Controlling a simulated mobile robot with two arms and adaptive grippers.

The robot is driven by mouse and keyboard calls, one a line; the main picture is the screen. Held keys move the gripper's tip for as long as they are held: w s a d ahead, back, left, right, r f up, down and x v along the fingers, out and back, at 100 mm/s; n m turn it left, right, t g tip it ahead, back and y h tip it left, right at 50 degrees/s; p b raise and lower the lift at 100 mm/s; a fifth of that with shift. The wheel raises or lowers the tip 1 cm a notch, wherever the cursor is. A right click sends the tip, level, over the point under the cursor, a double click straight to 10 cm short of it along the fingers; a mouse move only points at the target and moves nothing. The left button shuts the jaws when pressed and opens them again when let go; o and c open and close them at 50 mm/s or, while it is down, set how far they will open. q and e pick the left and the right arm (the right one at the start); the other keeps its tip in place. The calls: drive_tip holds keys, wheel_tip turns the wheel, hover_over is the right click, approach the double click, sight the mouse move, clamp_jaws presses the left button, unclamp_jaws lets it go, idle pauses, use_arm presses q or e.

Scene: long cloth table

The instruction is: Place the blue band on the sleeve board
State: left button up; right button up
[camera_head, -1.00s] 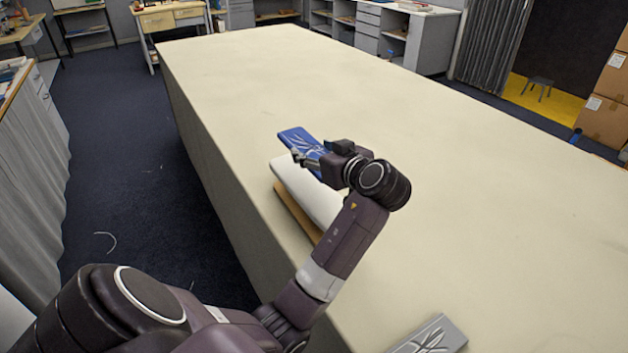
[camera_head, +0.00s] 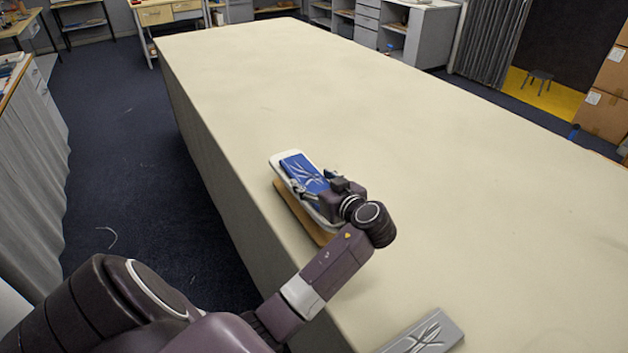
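The blue band (camera_head: 302,170) is a flat blue piece with a pale branching pattern. It lies over the white padded top of the sleeve board (camera_head: 277,158), which has a tan wooden base (camera_head: 290,205) below. The board stands near the left edge of the table. My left gripper (camera_head: 312,190) is at the near end of the band, with its fingers at the band's sides. It looks shut on the band, and the band seems to rest on or just above the white top. The arm hides the board's near end. My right gripper is not in view.
The rest of the tabletop is clear. Cardboard boxes (camera_head: 604,115), a stool (camera_head: 540,77) and cabinets (camera_head: 425,35) stand beyond the table.

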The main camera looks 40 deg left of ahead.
use_arm(q)
drive_tip(key=shift+o, duration=0.9)
drive_tip(key=b+v, duration=0.3)
drive_tip(key=v, duration=0.7)
drive_tip(key=shift+d, duration=0.35)
drive_tip(key=shift+s+d+r+b, duration=0.25)
drive_tip(key=shift+d+r+b, duration=0.15)
drive_tip(key=shift+d, duration=0.15)
